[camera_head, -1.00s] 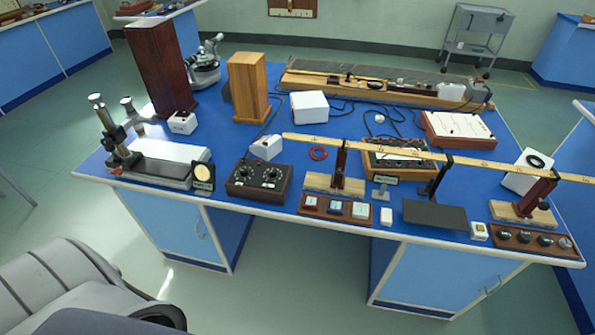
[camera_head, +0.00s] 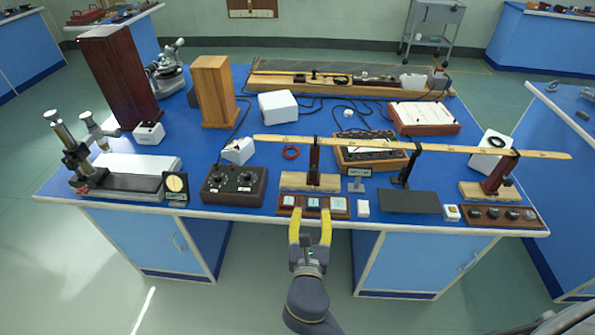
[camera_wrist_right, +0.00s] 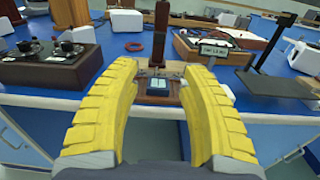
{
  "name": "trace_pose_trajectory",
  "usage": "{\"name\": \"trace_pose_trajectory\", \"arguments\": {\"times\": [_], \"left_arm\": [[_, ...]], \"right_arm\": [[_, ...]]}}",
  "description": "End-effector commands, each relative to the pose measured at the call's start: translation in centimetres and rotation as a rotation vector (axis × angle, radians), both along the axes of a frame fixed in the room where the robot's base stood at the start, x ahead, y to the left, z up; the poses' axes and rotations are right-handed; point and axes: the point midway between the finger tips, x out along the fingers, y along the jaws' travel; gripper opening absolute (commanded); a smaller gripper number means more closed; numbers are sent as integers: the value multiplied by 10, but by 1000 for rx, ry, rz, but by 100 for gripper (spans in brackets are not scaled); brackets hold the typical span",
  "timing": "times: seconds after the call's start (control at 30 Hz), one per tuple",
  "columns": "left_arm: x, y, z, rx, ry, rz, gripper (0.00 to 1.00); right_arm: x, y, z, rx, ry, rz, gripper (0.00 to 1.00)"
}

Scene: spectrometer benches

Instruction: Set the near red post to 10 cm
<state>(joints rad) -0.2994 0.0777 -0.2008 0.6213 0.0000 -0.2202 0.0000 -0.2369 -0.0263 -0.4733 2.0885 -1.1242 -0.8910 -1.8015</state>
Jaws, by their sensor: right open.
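Two dark red posts on wooden bases carry a long wooden rule (camera_head: 420,147). The other post (camera_head: 497,174) stands at the right. In front of the left post lies a brown button panel (camera_head: 287,200) with three pale square buttons. My right gripper (camera_head: 310,222), with yellow fingers, is open and empty at the bench's front edge, just before this panel. In the right wrist view, the middle button (camera_wrist_right: 158,88) shows between the fingers. My left gripper is not in view.
A dark two-knob box (camera_head: 233,186) stands left of the panel. A small white block (camera_head: 363,208), a black plate (camera_head: 409,202) and a panel of dark knobs (camera_head: 470,212) lie to the right. Blue bench top shows between things.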

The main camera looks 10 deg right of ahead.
Motion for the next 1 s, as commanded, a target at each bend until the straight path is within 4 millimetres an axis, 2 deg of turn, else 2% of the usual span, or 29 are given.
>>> {"name": "trace_pose_trajectory", "arguments": {"times": [0.17,0.7,1.0], "left_arm": [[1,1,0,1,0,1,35],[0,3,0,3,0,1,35],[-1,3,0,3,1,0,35]], "right_arm": [[17,-5,3,-6,-5,-2,44],[110,-34,2,-4,-2,-2,44],[148,-45,2,-3,-2,-1,44]]}}
